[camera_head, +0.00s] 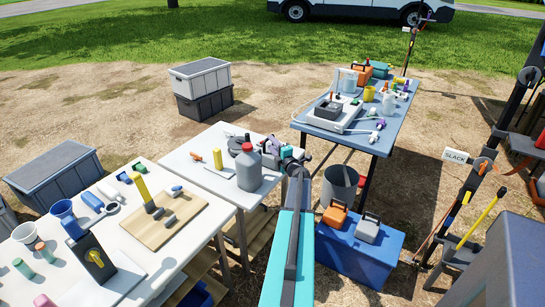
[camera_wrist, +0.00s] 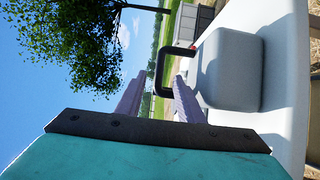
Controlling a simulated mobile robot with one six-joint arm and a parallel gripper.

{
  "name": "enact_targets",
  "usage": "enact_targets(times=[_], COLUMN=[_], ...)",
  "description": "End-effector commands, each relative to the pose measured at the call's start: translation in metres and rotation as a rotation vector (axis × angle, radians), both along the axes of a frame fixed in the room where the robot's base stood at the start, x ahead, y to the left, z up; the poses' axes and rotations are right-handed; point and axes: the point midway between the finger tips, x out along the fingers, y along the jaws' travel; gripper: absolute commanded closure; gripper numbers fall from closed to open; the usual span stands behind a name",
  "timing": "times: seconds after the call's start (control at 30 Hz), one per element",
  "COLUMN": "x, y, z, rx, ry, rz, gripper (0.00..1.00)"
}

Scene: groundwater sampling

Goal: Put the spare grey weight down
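A grey rounded block weight (camera_wrist: 232,68) with a black loop handle (camera_wrist: 160,72) fills the right of the wrist view. It appears to rest on a pale tabletop (camera_wrist: 285,55). My gripper (camera_wrist: 162,80) has its two fingers apart, one on each side of the handle bar, with a visible gap. In the head view my gripper is at the far end of my teal arm, over the right edge of the white middle table (camera_head: 205,150); the weight there is mostly hidden. Another grey weight (camera_head: 368,229) sits on a blue box (camera_head: 350,255), beside an orange weight (camera_head: 335,215).
A grey jug with a red cap (camera_head: 248,170) stands close left of my gripper. A bucket (camera_head: 340,186) stands on the ground to the right. A blue-topped table (camera_head: 375,140) with several tools lies beyond. Bare ground lies between the tables.

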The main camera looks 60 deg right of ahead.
Motion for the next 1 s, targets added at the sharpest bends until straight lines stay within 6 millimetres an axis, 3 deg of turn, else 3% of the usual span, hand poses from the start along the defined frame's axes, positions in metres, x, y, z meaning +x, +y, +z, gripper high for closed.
enact_targets(times=[0.53, 1.0], x=[0.038, 0.041], y=[-0.025, -0.027], z=[0.001, 0.001], rx=[0.000, 0.000], ry=[0.000, 0.000], rz=[0.000, -0.002], gripper=[0.66, 0.66])
